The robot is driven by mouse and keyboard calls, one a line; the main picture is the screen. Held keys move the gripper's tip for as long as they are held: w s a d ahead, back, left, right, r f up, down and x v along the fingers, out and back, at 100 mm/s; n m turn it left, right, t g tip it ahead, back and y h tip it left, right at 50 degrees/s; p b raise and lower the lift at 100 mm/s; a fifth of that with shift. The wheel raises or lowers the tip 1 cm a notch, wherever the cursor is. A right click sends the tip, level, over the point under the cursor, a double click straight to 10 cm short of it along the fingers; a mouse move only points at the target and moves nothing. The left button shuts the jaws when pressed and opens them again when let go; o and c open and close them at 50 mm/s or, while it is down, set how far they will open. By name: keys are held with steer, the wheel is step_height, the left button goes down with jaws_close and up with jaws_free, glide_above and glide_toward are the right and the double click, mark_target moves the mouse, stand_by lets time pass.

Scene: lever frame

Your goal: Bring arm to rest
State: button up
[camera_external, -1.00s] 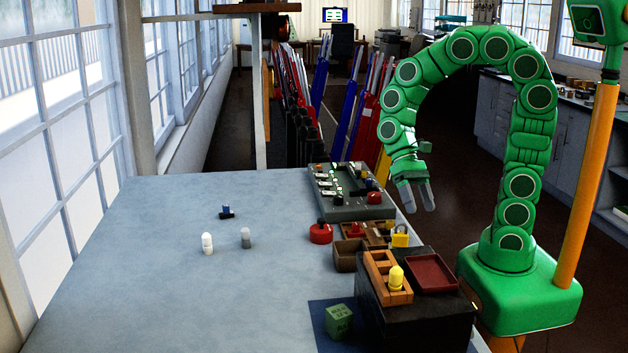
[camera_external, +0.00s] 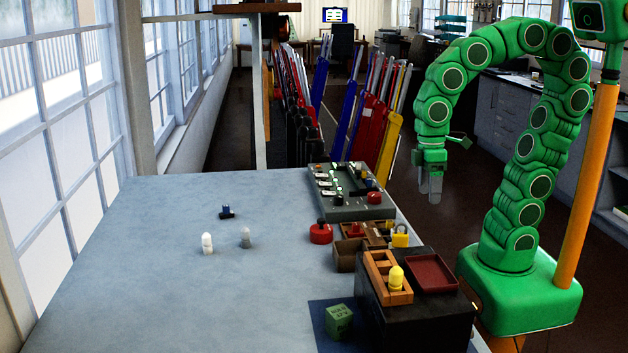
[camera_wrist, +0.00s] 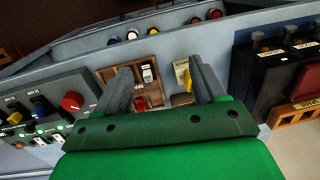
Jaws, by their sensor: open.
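My green arm arches up from its base at the right in the external view. My gripper (camera_external: 430,190) hangs pointing down, off the table's right edge, above the dark floor. It is apart from everything on the table. In the wrist view the two grey fingers of my gripper (camera_wrist: 160,88) stand apart, with nothing held between them. Beyond them, farther off, lies a brown wooden tray (camera_wrist: 108,78) with small switches in it.
The blue-grey table (camera_external: 150,270) is mostly bare on its left. Along its right edge are a control panel (camera_external: 342,208) with levers, a red button (camera_external: 320,233), a black box (camera_external: 425,315) with an orange rack (camera_external: 374,270) and a red tray (camera_external: 432,272), and a green cube (camera_external: 339,320).

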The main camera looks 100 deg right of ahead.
steer(key=s+d+f+g+h, duration=0.1)
steer(key=s+d+f, duration=0.1)
steer(key=s, duration=0.8)
steer(key=shift+s+f+g, duration=0.15)
steer(key=shift+f+g, duration=0.15)
steer(key=shift+f, duration=0.1)
